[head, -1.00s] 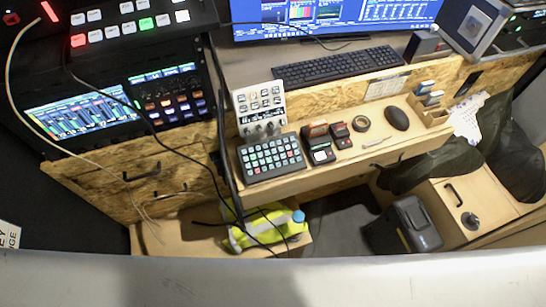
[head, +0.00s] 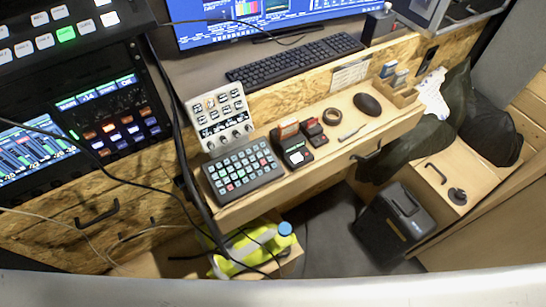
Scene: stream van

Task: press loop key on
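Several key panels are in the head view, and I cannot read which key is the loop key. A dark keypad (head: 241,170) with rows of pale, green and red keys lies on the wooden shelf. A white panel (head: 220,114) with small keys and a row of knobs stands tilted behind it. A rack panel (head: 122,128) with orange, white and blue lit keys is at the left. A switcher (head: 62,32) with white keys and one green lit key is at the upper left. Neither of my grippers is in view.
A black keyboard (head: 296,60) lies before the monitor (head: 265,18). A mouse (head: 367,103), a tape roll (head: 333,116) and small devices (head: 296,150) sit on the shelf (head: 330,150). Black cables hang left of the keypad. A black bin (head: 395,222) stands on the floor.

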